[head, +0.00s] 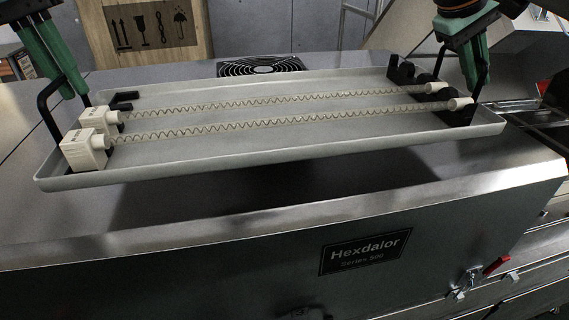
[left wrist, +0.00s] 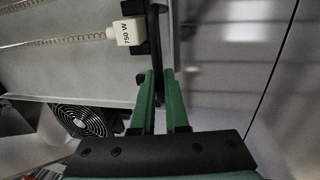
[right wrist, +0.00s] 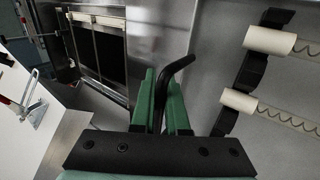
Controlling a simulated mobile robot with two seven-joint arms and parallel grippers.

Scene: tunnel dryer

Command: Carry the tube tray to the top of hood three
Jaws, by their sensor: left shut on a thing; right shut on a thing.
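The tube tray (head: 300,150) is a long, shallow pale grey tray. Two coiled heater tubes (head: 290,122) lie lengthwise in it, with white end blocks (head: 85,148) at the left and black holders (head: 445,105) at the right. My left gripper (head: 70,88) is shut on the black handle at the tray's left end; the left wrist view shows its fingers (left wrist: 160,78) around it. My right gripper (head: 472,75) is shut on the right-end handle (right wrist: 180,65). The tray is over a steel hood top (head: 250,220), with a dark shadow beneath; the exact gap is unclear.
The hood front has a "Hexdalor Series 500" plate (head: 365,250) and a latch (head: 465,282). A round fan grille (head: 260,66) lies behind the tray. A wooden crate panel (head: 150,28) stands at the back left. Machine parts (head: 535,112) are at the right.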

